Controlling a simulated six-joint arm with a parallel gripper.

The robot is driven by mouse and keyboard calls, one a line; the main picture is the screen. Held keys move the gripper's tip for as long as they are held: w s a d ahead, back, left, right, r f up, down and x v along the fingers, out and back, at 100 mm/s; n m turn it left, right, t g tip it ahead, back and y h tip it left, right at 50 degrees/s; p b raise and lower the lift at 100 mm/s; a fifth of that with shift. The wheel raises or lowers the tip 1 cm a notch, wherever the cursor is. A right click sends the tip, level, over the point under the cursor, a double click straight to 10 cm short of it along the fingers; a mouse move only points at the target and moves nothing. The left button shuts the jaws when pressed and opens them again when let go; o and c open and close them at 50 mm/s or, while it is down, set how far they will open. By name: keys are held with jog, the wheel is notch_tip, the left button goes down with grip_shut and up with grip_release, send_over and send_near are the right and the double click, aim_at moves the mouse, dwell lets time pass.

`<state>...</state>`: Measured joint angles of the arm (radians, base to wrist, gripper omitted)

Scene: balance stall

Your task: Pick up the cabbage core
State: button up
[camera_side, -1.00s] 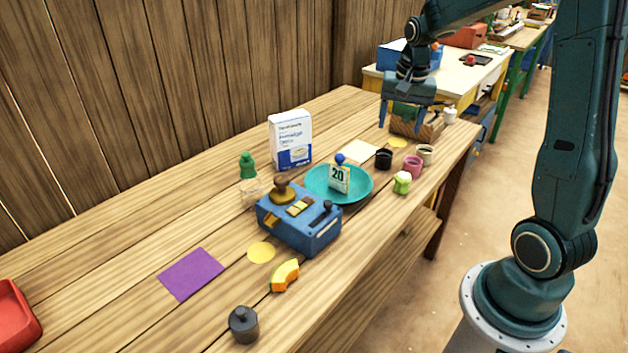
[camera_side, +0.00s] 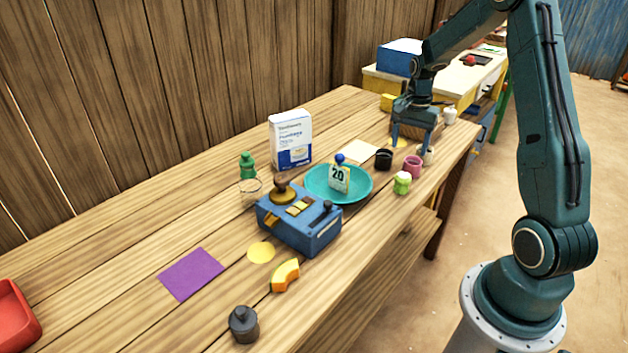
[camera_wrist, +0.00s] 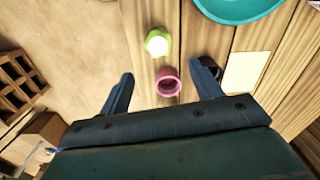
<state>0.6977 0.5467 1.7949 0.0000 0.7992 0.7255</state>
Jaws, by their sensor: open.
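The cabbage core (camera_side: 402,183), a small light-green piece with a pale top, stands on the table near its right edge, just right of the teal plate. In the wrist view the cabbage core (camera_wrist: 158,42) lies ahead of the fingertips, apart from them. My gripper (camera_side: 411,150) is open and empty, pointing down above the small cups behind the core. In the wrist view my gripper (camera_wrist: 163,72) has the pink cup (camera_wrist: 168,85) between its spread fingers.
A black cup (camera_side: 384,159) and the pink cup (camera_side: 413,167) stand close to the core. A blue scale (camera_side: 300,228) and a white box (camera_side: 290,139) stand further left. The table's right edge is close to the core.

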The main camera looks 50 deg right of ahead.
aim_at(404, 174)
notch_tip(404, 174, down, 8)
jog(key=shift+r, duration=0.2)
jog(key=shift+s+f, duration=0.1)
jog(key=shift+f, duration=2.45)
jog(key=c, duration=1.1)
